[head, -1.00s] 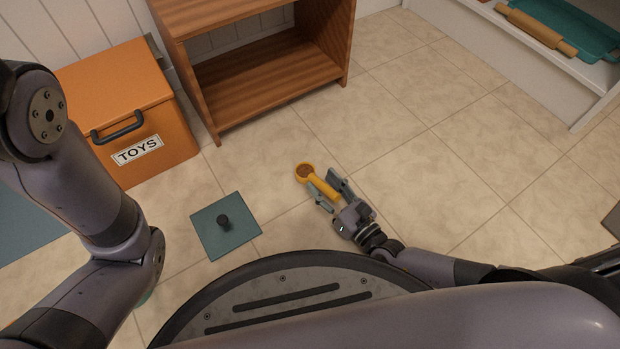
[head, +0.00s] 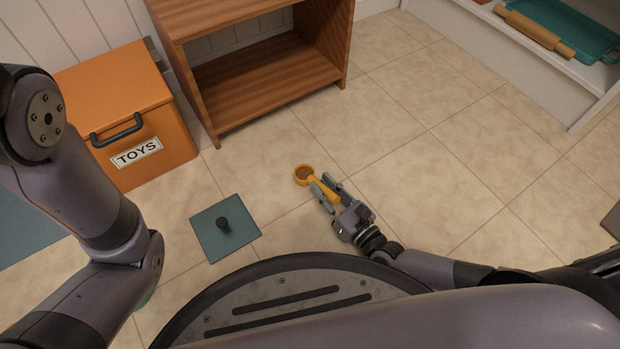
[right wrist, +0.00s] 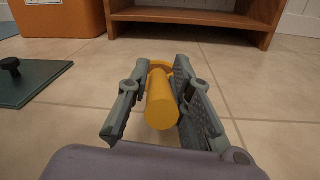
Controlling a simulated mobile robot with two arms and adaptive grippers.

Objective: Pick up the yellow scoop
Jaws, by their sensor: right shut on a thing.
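The yellow scoop (head: 304,175) is at the middle of the head view, low over the tiled floor, its round bowl pointing away from me. My right gripper (head: 326,191) is shut on its handle, with a finger along each side. In the right wrist view the yellow handle (right wrist: 162,103) lies between the two fingers of the gripper (right wrist: 160,100), its end toward the camera. The bowl is mostly hidden behind the handle there. I cannot tell whether the scoop touches the floor. My left arm shows at the left of the head view, but its gripper does not.
A teal square lid with a black knob (head: 240,240) lies on the floor left of the scoop. An orange toy box (head: 165,115) and a wooden shelf (head: 265,85) stand behind. A white shelf (head: 500,50) is at the back right.

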